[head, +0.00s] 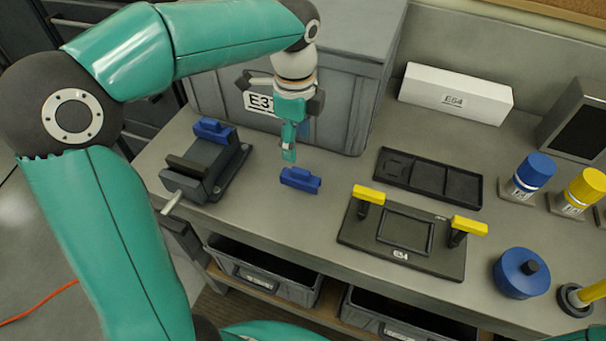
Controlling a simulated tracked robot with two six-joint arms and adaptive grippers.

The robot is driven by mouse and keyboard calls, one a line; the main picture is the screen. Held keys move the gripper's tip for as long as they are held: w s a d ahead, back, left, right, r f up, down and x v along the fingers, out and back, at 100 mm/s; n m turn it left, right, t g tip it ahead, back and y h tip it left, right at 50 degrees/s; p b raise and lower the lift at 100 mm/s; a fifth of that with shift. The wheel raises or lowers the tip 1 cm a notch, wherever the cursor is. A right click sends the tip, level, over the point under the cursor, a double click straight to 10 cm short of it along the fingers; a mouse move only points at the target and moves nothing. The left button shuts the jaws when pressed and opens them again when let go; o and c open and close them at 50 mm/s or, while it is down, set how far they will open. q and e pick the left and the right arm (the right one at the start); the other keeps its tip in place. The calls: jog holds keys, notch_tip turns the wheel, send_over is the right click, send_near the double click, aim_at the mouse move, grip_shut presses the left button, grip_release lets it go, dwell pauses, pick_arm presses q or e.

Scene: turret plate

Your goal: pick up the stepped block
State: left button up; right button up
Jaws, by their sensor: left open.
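A blue stepped block (300,180) lies on the grey bench, with a narrower raised step on top. My left gripper (289,154) points down, above and just behind the block in the head view, apart from it. It is open, with nothing between its fingers. My right gripper does not show.
A grey lidded case (345,95) stands behind my left gripper. A dark tray (428,178) and a plate with two yellow handles (365,240) lie to the right. A white box (455,95), blue and yellow-capped containers (533,172) and a round blue part (521,272) stand further right.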

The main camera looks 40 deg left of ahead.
aim_at(301, 170)
pick_arm(q)
notch_tip(301, 170, down, 7)
jog(key=shift+w+r, duration=0.1)
jog(key=shift+w+d+f+p, duration=0.15)
jog(key=shift+f+p, duration=0.1)
jog(key=shift+f, duration=1.1)
jog(key=shift+w+d+f+p, duration=0.15)
jog(key=shift+f+p, duration=0.1)
jog(key=shift+f, duration=1.1)
jog(key=shift+a, duration=0.1)
grip_shut()
jog(key=shift+r, duration=0.2)
